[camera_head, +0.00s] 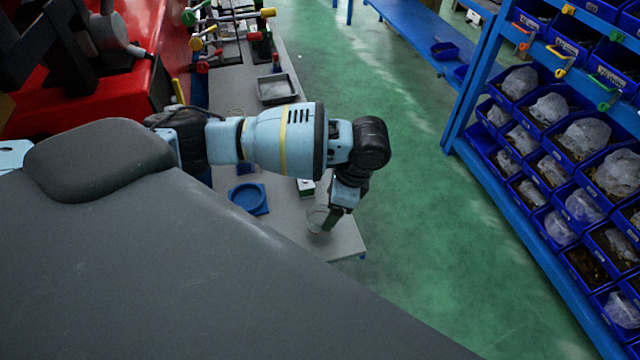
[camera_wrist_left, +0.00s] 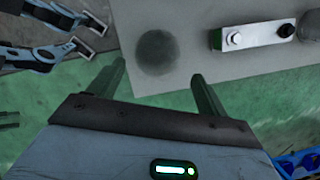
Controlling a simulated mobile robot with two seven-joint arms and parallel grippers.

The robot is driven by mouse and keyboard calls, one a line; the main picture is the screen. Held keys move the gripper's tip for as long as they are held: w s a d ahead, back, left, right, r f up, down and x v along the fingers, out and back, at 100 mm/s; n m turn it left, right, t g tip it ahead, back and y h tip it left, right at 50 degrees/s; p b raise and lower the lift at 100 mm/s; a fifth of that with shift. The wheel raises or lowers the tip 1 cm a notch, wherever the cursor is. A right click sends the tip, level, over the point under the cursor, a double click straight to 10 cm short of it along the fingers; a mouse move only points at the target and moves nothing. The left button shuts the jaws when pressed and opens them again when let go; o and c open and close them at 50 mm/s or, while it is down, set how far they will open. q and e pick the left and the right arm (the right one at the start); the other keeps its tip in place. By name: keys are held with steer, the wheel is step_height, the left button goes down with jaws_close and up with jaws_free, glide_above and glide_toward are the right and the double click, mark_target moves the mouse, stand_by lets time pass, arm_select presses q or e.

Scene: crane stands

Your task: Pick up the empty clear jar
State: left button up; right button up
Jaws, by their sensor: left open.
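The clear jar (camera_head: 317,217) stands near the front end of the grey bench, partly behind my left gripper (camera_head: 332,220). In the left wrist view the jar (camera_wrist_left: 157,50) shows as a dark, see-through round shape on the grey surface. My left gripper (camera_wrist_left: 159,72) is open there, with one finger to each side of the jar's near edge. The jar lies just beyond the fingertips in the picture, and I cannot tell whether they touch it. Whether the jar is empty is hard to see. My right gripper is in neither view.
A white and green box (camera_wrist_left: 262,35) with knobs lies right of the jar. A blue round dish (camera_head: 247,197) and a grey tray (camera_head: 277,88) are on the bench (camera_head: 290,215). Blue shelves with bins (camera_head: 560,140) stand right, across open green floor (camera_head: 410,200).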

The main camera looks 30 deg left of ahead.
mark_target(320, 220)
arm_select(q)
steer(key=shift+s+x, duration=0.2)
steer(key=shift+x, duration=1.6)
steer(key=shift+s+x, duration=0.2)
steer(key=shift+x, duration=1.55)
steer(key=shift+a+r, duration=0.1)
steer(key=shift+a, duration=0.05)
steer(key=c, duration=1.1)
steer(key=shift+o, duration=0.2)
steer(key=shift+r, duration=0.1)
